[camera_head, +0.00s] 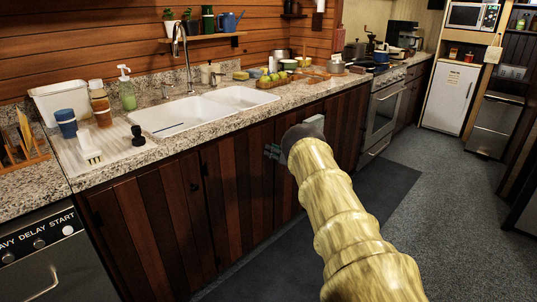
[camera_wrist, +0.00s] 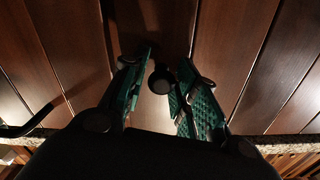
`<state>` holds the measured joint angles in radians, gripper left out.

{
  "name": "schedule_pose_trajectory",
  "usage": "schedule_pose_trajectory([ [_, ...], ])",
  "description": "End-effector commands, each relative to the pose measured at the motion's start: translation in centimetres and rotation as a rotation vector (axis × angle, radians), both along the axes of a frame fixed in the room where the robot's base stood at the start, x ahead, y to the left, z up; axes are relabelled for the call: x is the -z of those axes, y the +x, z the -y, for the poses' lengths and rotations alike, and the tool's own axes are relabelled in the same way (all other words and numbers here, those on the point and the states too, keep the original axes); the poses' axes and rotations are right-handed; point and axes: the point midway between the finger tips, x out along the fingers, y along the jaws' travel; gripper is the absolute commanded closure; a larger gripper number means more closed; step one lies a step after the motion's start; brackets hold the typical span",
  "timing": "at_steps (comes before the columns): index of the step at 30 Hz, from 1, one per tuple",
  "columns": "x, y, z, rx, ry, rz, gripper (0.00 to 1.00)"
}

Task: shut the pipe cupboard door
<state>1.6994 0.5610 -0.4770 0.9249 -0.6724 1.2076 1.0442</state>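The cupboard front (camera_head: 235,185) under the sink is dark vertical wood planks, and its doors look flush with the front in the head view. I cannot tell which door is the pipe cupboard's. My gripper (camera_head: 272,152) is at the front, right of the sink, its body partly hidden by my arm. In the wrist view, my gripper's green fingers (camera_wrist: 165,78) are apart, with a dark round knob (camera_wrist: 161,80) between their tips. The knob is close to the right finger; contact is unclear. Wood planks (camera_wrist: 235,50) fill the view behind it.
The granite counter (camera_head: 190,148) runs above the cupboards, with a double sink (camera_head: 185,115), cups and bottles. A dishwasher (camera_head: 45,262) is at the lower left and an oven (camera_head: 383,110) farther right. A dark mat (camera_head: 385,190) lies on the floor; the grey floor at right is clear.

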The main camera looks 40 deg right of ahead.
Motion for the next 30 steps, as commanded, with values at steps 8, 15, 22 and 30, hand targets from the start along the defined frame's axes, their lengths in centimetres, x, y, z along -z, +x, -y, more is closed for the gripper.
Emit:
schedule_pose_trajectory([
  [8,0.0,0.2,-0.3,-0.003,-0.001,0.001,0.51],
  [15,0.0,-0.3,-0.2,-0.002,0.0,0.0,0.51],
  [22,0.0,-3.5,0.1,0.0,0.001,-0.001,0.51],
  [30,0.1,-8.4,0.5,0.0,0.003,-0.001,0.51],
])
